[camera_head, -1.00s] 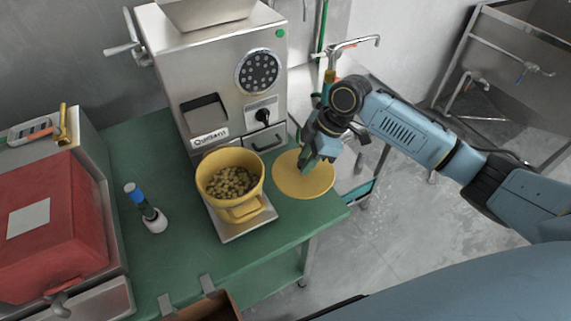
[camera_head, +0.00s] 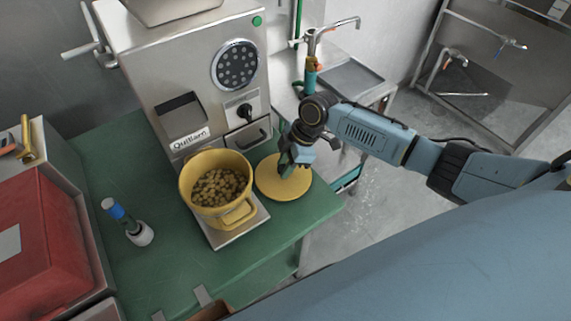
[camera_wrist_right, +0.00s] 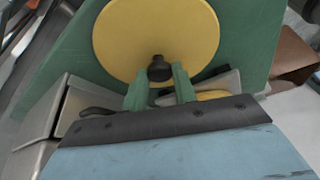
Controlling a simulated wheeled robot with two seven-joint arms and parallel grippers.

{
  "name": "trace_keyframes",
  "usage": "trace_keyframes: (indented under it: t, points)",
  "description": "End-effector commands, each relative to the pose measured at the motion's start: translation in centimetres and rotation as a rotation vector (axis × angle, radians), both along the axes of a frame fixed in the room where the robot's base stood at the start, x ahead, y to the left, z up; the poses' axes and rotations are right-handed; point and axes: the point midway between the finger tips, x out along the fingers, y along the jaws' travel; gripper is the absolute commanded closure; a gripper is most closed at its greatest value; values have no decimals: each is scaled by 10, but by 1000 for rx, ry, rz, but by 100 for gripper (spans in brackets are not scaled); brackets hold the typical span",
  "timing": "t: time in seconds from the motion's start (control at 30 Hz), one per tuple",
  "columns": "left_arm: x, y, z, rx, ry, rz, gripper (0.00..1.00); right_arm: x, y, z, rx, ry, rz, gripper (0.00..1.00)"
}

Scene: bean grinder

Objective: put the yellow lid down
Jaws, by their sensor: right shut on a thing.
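The yellow lid (camera_head: 283,184) is a flat round disc at the right end of the green table, beside the yellow pot. It lies level at or very near the table top; I cannot tell if it touches. My right gripper (camera_head: 292,166) is above it. In the right wrist view the lid (camera_wrist_right: 150,30) fills the top centre, and its black knob (camera_wrist_right: 159,69) sits between the green fingertips of my right gripper (camera_wrist_right: 160,84), which is shut on it. My left gripper is out of view.
The yellow pot (camera_head: 205,214) of beans stands on a metal plate left of the lid. The grinder (camera_head: 185,70) is behind. A blue-topped bottle (camera_head: 128,222) and red machine (camera_head: 35,225) are at left. The table's right edge is close to the lid.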

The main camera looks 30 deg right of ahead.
Motion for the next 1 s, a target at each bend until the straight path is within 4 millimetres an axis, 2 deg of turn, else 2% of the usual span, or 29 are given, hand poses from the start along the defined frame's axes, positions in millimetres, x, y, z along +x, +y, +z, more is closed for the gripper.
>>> trace_keyframes:
  t: [0.1,0.33,0.37,0.53,0.83,1.0]
  points:
    - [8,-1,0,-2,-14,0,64,1,0,-2,0,-2,0,96]
    - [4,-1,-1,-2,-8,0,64,0,0,-5,1,-2,1,96]
    - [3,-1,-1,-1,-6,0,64,0,0,-5,0,-1,1,71]
    - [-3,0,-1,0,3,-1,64,0,0,-4,0,-1,1,51]
    - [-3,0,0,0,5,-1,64,0,0,-2,0,-1,1,51]
    - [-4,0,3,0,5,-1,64,-1,-8,17,-2,-4,0,51]
